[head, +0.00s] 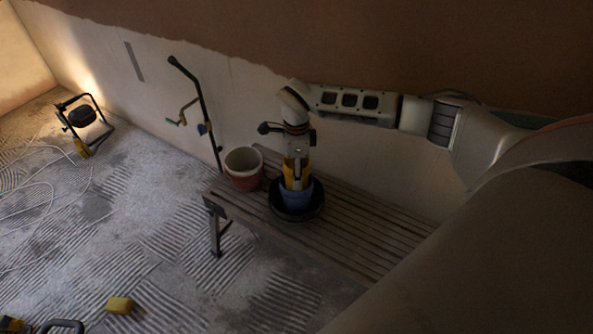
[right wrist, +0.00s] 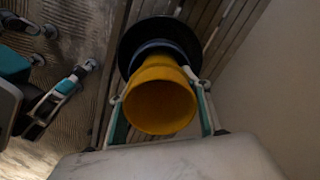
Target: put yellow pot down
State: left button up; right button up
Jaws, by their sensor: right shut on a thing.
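My right gripper (head: 297,178) points down over the bench, shut on a yellow pot. The yellow pot (right wrist: 160,95) sits between its two fingers in the right wrist view, its round mouth towards that camera. A blue pot (head: 296,194) stands directly below on a round black dish (head: 297,215). The yellow pot overlaps the blue pot in both views; I cannot tell whether they touch. My left gripper (right wrist: 72,50) shows at the left of the right wrist view, its fingers apart and empty; the head view does not show it.
The slatted bench (head: 370,232) runs along the wall, with free slats right of the dish. A white and red bucket (head: 244,168) stands close left on the bench. A yellow block (head: 120,305) and a black-framed work lamp (head: 82,120) are on the floor.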

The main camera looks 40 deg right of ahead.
jog(key=o, duration=1.1)
